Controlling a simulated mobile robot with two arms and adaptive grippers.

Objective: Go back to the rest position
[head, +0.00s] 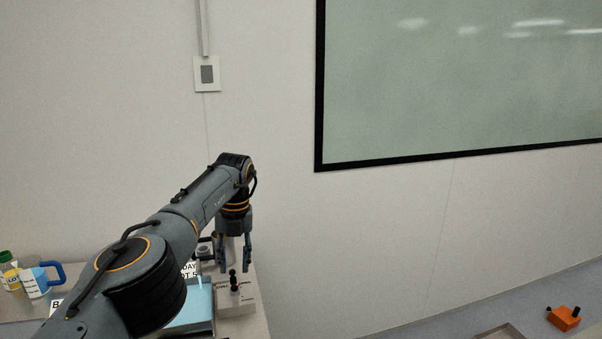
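My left gripper (234,268) points down above the right end of the table, at the end of my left arm. Its two fingers are apart and I see nothing between them. Just below it is a grey box (238,297) with a black knob or lever (234,282) on top. I cannot tell whether the fingers touch the knob. My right gripper is not in view.
A blue tray-like thing (196,308) lies left of the box. A blue mug (42,278) and a bottle (8,270) stand at the left. An orange object (564,318) is at the lower right. The wall is behind the table (262,310).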

